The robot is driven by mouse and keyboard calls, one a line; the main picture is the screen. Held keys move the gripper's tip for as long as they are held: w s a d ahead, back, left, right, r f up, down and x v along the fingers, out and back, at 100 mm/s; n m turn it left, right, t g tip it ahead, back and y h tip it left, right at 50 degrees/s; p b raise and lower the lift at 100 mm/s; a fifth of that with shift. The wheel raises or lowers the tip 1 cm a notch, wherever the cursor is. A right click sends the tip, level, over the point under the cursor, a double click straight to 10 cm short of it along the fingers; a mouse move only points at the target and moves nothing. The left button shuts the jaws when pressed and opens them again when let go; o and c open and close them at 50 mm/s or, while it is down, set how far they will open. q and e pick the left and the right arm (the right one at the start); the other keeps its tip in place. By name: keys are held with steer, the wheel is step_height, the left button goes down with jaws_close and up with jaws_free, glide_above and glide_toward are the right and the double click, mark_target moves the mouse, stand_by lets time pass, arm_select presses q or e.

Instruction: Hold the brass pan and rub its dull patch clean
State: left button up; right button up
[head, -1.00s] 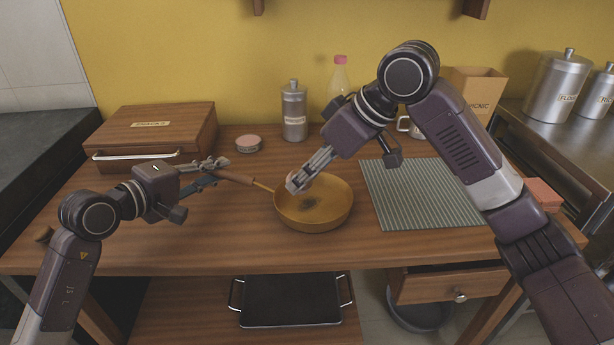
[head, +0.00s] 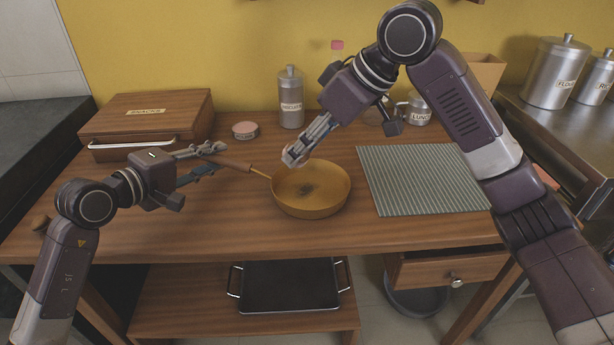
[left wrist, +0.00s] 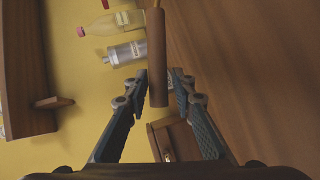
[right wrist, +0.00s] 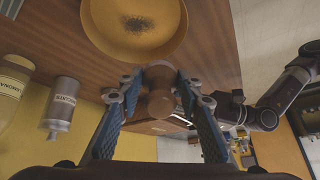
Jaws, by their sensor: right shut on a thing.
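The brass pan (head: 312,204) sits on the wooden table, with its handle (head: 238,164) pointing left. A dark dull patch (head: 306,189) shows on its inner floor, also in the right wrist view (right wrist: 137,23). My left gripper (head: 221,156) is open, with its fingers apart on either side of the wooden handle (left wrist: 157,60) and gaps between. My right gripper (head: 297,153) is shut on a brown rounded wooden knob (right wrist: 160,90), seen above the pan's back-left rim. The knob's underside is hidden.
A ribbed grey mat (head: 420,180) lies right of the pan. A wooden case (head: 148,124), a pink-lidded tin (head: 245,131) and a steel canister (head: 291,98) stand behind. A small brown knob (head: 40,222) is at the table's left. The table front is clear.

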arm_select(q)
steer(key=shift+o, duration=0.9)
steer(key=v, duration=1.2)
steer(key=shift+f, duration=0.1)
steer(key=shift+a, duration=0.1)
